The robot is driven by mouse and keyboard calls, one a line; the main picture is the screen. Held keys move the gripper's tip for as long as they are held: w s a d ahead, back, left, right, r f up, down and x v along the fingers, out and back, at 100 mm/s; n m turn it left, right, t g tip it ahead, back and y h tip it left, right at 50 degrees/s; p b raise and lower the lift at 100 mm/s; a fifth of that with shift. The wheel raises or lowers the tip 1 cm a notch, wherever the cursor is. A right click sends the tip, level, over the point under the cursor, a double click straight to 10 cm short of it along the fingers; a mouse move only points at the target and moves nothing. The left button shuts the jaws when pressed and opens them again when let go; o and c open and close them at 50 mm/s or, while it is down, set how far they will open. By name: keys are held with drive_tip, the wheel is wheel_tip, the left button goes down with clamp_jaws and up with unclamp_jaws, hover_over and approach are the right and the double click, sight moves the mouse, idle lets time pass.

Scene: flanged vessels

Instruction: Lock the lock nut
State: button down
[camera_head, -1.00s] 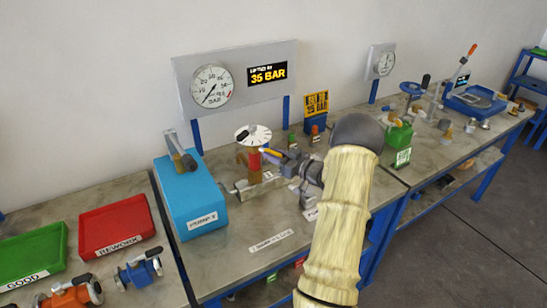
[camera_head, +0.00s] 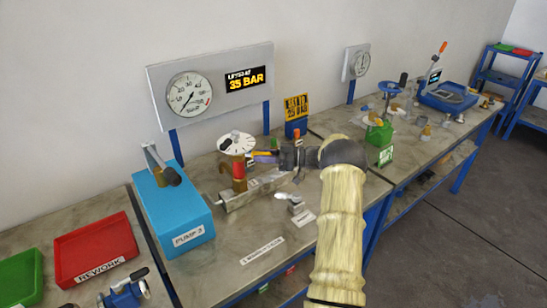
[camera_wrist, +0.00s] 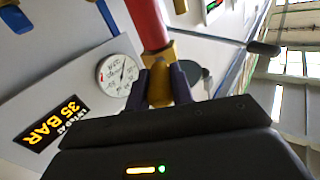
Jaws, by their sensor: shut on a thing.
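The valve under work stands on the near bench, with a red body (camera_head: 239,170) and brass parts (camera_head: 240,185). My gripper (camera_head: 255,157) reaches in from the right, just beside its upper part. In the wrist view the two dark fingers are shut on a brass piece (camera_wrist: 160,88), likely the lock nut, in line with the red body (camera_wrist: 147,22). A brass collar (camera_wrist: 157,54) lies between them. The fingers hide part of the nut, so its thread and seating cannot be told. A white dial disc (camera_head: 236,143) sits above the valve.
A pressure gauge (camera_head: 189,94) and a display (camera_head: 246,79) reading 35 BAR are on the panel behind. A yellow sign (camera_head: 296,107) stands behind my gripper. The front of the bench is mostly clear.

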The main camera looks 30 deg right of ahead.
drive_tip(key=shift+r, duration=0.2)
idle(0.3)
drive_tip(key=c, duration=1.2)
unclamp_jaws()
drive_tip(key=shift+w+f, duration=0.1)
drive_tip(key=shift+w, duration=0.05)
drive_tip(key=shift+d, duration=0.15)
drive_tip(key=shift+s+d+f, duration=0.1)
drive_tip(key=shift+s+d, duration=0.1)
drive_tip(key=b+v, duration=0.3)
drive_tip(key=v, duration=1.4)
drive_tip(key=shift+b, duration=0.4)
drive_tip(key=shift+w, duration=0.3)
